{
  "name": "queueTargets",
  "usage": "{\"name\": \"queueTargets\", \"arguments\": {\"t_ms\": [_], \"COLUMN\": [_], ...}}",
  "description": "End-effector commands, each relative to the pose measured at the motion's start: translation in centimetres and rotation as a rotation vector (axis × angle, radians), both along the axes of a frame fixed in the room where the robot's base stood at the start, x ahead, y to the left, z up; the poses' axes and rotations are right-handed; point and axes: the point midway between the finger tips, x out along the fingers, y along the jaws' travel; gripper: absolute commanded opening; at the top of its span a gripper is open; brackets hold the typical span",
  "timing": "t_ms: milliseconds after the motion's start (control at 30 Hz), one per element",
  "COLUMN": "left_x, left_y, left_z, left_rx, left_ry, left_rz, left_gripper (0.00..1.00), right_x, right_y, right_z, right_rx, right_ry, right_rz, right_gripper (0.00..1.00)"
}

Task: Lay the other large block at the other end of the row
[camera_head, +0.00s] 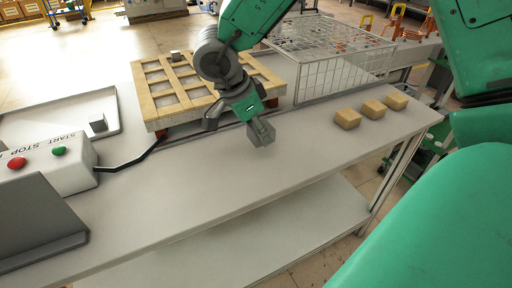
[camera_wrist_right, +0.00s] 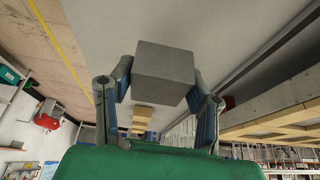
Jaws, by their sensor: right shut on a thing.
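My right gripper (camera_head: 250,116) is above the table (camera_head: 190,195), in front of the wooden grid frame. It is shut on a grey block (camera_head: 262,132), which also shows between the two fingers in the wrist view (camera_wrist_right: 163,68). The block is held near the table top; whether it touches is hard to tell. Three tan blocks stand in a slanting row to the right: the near one (camera_head: 347,118), the middle one (camera_head: 373,109) and the far one (camera_head: 396,101). The held block is apart from the row, to its left. My left gripper is not in view.
A wooden grid frame (camera_head: 152,107) bears a small grey block (camera_head: 175,56). A white wire basket (camera_head: 345,75) stands behind the row. At left are a tray (camera_head: 40,112) with a grey block (camera_head: 97,124) and a START/STOP box (camera_head: 75,170) with a cable. The table front is clear.

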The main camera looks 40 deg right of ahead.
Motion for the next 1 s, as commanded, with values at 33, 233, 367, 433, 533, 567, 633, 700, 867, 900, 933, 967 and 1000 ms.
{"name": "queueTargets", "arguments": {"t_ms": [33,233,367,433,533,567,633,700,867,900,933,967,1000], "left_x": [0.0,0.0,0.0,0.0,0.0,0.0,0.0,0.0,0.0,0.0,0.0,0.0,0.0], "left_y": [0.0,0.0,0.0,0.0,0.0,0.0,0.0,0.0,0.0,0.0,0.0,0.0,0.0], "left_z": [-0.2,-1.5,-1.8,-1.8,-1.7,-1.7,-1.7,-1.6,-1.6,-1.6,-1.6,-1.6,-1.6], "left_rx": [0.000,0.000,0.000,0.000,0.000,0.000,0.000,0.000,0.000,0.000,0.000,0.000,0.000], "left_ry": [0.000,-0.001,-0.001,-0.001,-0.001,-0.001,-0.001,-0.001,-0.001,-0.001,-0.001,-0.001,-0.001], "left_rz": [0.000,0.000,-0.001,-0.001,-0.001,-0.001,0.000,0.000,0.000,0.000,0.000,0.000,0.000], "left_gripper": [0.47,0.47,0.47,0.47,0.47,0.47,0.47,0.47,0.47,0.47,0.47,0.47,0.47], "right_x": [0.0,-0.1,0.0,0.0,0.0,0.0,0.0,0.0,-0.1,-0.1,-0.1,0.0,0.0], "right_y": [-0.1,-0.2,-0.1,0.0,0.1,0.1,0.1,0.0,-0.1,-0.1,-0.1,-0.1,-0.1], "right_z": [-0.5,-3.7,-4.6,-4.6,-4.5,-4.5,-4.5,-4.7,-4.7,-4.7,-4.7,-4.7,-4.7], "right_rx": [-0.001,-0.001,0.000,0.000,-0.001,-0.001,-0.001,0.000,0.001,0.001,0.001,0.001,0.001], "right_ry": [0.000,0.000,-0.001,-0.002,-0.001,-0.001,-0.001,0.000,0.000,0.000,0.000,0.000,0.000], "right_rz": [-0.001,0.000,-0.001,0.000,-0.001,-0.001,0.000,0.000,-0.001,-0.001,-0.001,-0.001,-0.001], "right_gripper": [0.00,0.00,0.00,0.00,0.00,0.00,0.00,0.50,0.64,0.64,0.64,0.64,0.64]}}
